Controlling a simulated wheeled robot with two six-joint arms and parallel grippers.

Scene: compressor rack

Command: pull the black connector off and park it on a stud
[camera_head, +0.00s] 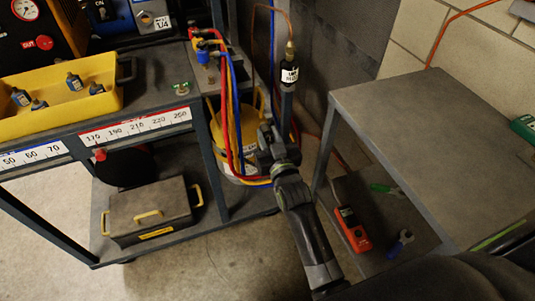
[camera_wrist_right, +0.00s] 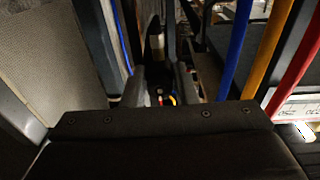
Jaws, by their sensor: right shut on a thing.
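A black connector (camera_head: 289,75) with a white label and a brass top sits at the grey upright, under a thin copper-brown line. My right gripper (camera_head: 265,128) is lower and a little left of it, beside the hanging hoses. In the right wrist view the gripper (camera_wrist_right: 160,88) has its fingers about a narrow dark thing, largely hidden in shadow. I cannot tell what this thing is. My left gripper is in neither view.
Red, blue and yellow hoses (camera_head: 229,110) hang close left of my right gripper, before a yellow cylinder.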

